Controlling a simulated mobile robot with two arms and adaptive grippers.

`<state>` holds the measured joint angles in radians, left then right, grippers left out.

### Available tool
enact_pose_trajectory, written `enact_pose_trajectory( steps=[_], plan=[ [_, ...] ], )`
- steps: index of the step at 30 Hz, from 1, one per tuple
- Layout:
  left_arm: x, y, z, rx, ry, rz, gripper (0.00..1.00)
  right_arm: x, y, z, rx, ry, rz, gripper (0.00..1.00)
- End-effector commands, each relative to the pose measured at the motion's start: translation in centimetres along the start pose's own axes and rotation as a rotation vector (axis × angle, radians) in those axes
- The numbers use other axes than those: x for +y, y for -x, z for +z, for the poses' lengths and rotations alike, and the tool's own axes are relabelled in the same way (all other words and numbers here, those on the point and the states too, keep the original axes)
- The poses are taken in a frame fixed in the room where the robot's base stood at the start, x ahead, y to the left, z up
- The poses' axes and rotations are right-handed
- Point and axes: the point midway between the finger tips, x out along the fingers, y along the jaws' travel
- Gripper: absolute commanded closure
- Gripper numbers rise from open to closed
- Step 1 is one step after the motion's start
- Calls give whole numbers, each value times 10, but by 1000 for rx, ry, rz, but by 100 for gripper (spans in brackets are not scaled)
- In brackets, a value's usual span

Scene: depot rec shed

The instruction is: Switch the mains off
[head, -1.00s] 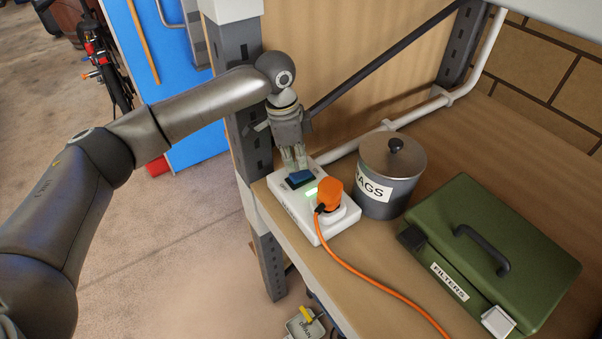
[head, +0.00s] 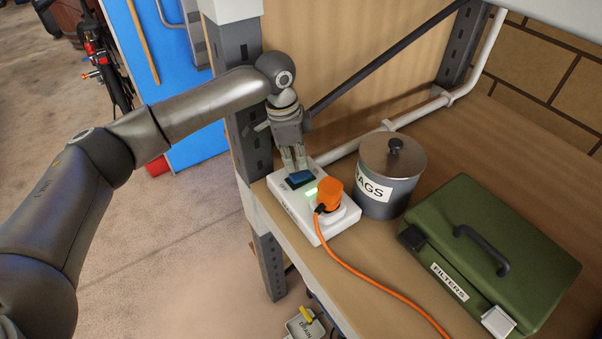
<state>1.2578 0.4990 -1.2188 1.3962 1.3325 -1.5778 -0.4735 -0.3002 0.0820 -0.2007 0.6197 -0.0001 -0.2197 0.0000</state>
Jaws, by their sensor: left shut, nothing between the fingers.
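A white mains box (head: 321,229) sits on the wooden shelf near its left edge. It has a dark blue rocker switch (head: 301,179) at its far end and a lit green light (head: 311,192) beside the switch. An orange plug (head: 329,193) stands in the socket on the box, with an orange cable running off to the front right. My left gripper (head: 294,166) is shut and empty, pointing down at the far edge of the switch. I cannot tell whether the fingertips touch it. My right gripper is not in view.
A grey lidded tin (head: 388,192) labelled RAGS stands right of the box. A green FILTERS case (head: 490,255) lies further right. A slotted metal post (head: 243,110) rises at the shelf's left corner, close to my left gripper. A white pipe (head: 412,116) runs behind.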

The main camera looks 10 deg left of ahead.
Motion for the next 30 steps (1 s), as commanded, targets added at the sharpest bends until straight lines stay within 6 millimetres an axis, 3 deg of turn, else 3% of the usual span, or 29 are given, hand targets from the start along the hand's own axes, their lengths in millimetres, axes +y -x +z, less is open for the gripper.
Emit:
enact_pose_trajectory(
  steps=[30],
  plan=[
    [0,-15,2,1,0,1,100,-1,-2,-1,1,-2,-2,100]
  ],
)
